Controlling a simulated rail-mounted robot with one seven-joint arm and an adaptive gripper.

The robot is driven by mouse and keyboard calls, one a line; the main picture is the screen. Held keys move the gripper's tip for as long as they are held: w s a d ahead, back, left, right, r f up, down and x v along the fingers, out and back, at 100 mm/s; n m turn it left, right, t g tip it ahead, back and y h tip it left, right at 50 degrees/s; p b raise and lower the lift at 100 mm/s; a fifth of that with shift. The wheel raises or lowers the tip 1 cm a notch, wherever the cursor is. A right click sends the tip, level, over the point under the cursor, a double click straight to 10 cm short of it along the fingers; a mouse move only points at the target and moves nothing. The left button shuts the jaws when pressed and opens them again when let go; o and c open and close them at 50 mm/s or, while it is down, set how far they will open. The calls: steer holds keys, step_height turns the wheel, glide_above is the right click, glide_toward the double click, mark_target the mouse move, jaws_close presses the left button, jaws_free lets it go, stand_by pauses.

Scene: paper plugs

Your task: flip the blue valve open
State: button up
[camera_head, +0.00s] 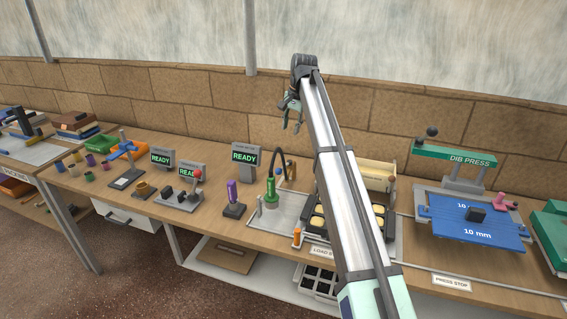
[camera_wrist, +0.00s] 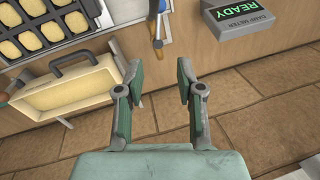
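My gripper (camera_head: 292,117) is raised in front of the brick wall, above the back of the bench. In the wrist view my gripper (camera_wrist: 160,75) has its two fingers spread apart with nothing between them. A small blue part (camera_wrist: 158,43), which looks like the valve handle, shows just beyond the fingertips at the top centre of the wrist view, beside a thin grey and brass-coloured stem. The fingers do not appear to touch it.
A damp meter (camera_wrist: 240,14) reading READY stands near the valve. A tray of pale plugs (camera_wrist: 42,40) and a cream box with a dark handle (camera_wrist: 70,85) lie on the other side. The blue press bed (camera_head: 475,230) is at the right. Air around my gripper is clear.

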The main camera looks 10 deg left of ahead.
mark_target(283, 167)
steer(key=shift+m, duration=0.4)
steer(key=a+f+p, duration=0.1)
steer(key=f, duration=0.4)
steer(key=w+a+f+p, duration=0.1)
steer(key=f, duration=0.5)
steer(key=f+p, duration=0.1)
steer(key=f, duration=0.5)
steer(key=shift+w+a, duration=0.2)
steer(key=shift+a, duration=0.2)
jaws_close()
